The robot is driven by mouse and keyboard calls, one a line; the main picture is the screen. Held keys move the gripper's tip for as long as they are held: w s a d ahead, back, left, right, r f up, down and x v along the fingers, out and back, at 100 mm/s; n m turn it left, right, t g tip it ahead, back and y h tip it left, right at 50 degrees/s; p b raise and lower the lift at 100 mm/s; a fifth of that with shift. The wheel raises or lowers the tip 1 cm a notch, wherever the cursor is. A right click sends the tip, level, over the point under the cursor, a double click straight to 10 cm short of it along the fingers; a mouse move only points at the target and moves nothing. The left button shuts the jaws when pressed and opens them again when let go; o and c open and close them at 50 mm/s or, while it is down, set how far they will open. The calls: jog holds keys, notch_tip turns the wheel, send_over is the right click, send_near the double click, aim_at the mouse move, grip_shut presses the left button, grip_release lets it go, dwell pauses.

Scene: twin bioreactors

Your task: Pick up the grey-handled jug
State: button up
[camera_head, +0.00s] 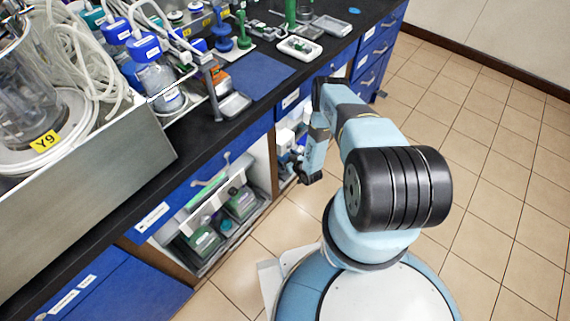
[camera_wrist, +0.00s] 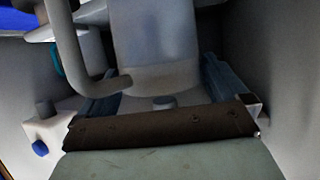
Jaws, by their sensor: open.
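A pale, whitish jug (camera_wrist: 158,45) fills the upper middle of the wrist view. A bent grey handle (camera_wrist: 72,50) shows on its left side. My gripper (camera_wrist: 163,88) is open, with one blue-grey finger at the left and one at the right of the jug's lower part. I cannot tell whether either finger touches it. In the head view my gripper (camera_head: 308,172) hangs low at the open cabinet front under the bench. The jug cannot be made out there.
A white piece with a blue knob (camera_wrist: 40,148) is left of my gripper. Pale walls are close on both sides. The black bench top (camera_head: 262,98) overhangs the cabinet. Green-lidded boxes (camera_head: 205,240) sit in the neighbouring bay. The tiled floor at right is clear.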

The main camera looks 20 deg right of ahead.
jog(key=shift+w, duration=0.2)
jog(key=shift+c, duration=0.3)
jog(key=shift+f, duration=0.1)
jog(key=c, duration=1.7)
